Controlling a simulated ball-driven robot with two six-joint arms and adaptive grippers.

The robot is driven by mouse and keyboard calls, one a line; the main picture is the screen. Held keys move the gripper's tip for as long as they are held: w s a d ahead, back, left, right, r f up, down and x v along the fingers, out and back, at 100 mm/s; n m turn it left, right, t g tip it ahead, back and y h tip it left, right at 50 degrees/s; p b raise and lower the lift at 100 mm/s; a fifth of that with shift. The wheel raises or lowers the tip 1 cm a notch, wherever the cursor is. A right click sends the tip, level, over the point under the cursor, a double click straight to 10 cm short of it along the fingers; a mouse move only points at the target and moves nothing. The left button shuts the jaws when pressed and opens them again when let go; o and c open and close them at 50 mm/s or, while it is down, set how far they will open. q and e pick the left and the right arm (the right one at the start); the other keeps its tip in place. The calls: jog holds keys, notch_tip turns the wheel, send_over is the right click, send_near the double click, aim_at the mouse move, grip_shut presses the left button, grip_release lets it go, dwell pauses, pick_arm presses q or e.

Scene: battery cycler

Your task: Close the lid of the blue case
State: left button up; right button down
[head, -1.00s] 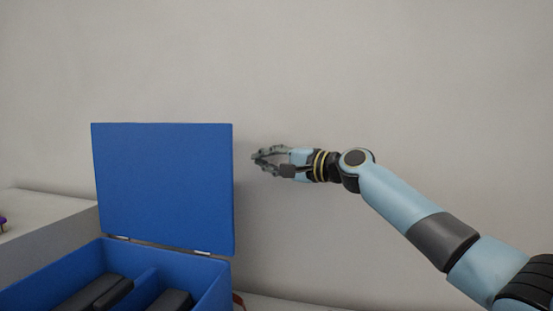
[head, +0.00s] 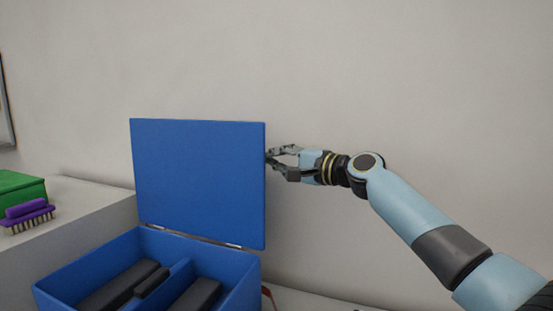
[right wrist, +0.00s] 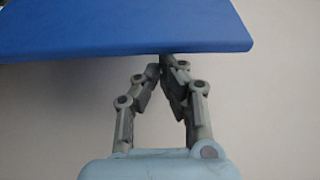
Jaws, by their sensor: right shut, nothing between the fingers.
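The blue case (head: 245,289) stands open at the lower left of the head view, with dark blocks in its compartments. Its lid (head: 198,180) stands upright on hinges at the back edge. My right gripper (head: 268,160) is shut and empty at the lid's right edge, its fingertips partly hidden by the lid. In the right wrist view the lid (right wrist: 120,28) spans the top, and the gripper's fingertips (right wrist: 167,60) meet just at its lower edge. I cannot tell whether they touch it. My left gripper is not in view.
A grey raised surface (head: 95,205) stands left of the case, bearing a purple brush (head: 28,214) and a green box (head: 20,187). A plain wall (head: 400,80) rises behind. The space above the case is clear.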

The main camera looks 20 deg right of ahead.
jog(key=s+a+n+b, duration=0.2)
jog(key=s+a+b, duration=0.1)
jog(key=s+a+n+t+b, duration=0.1)
jog(key=s+a+b, duration=0.1)
jog(key=shift+s+a+f+n+y, duration=0.2)
jog(key=shift+f+n+y, duration=0.1)
jog(key=shift+f, duration=0.1)
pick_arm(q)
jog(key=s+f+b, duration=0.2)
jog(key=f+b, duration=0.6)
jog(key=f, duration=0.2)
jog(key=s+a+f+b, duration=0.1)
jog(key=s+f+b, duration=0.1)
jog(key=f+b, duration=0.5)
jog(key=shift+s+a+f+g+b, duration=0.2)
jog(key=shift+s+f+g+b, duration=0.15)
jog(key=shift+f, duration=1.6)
pick_arm(e)
jog(key=s+a+f+n+y, duration=0.2)
jog(key=s+a+f+n, duration=0.4)
jog(key=s+a+f, duration=0.4)
jog(key=shift+s+a+t, duration=0.3)
jog(key=shift+s+a, duration=0.25)
jog(key=shift+a, duration=0.1)
jog(key=shift+f, duration=0.1)
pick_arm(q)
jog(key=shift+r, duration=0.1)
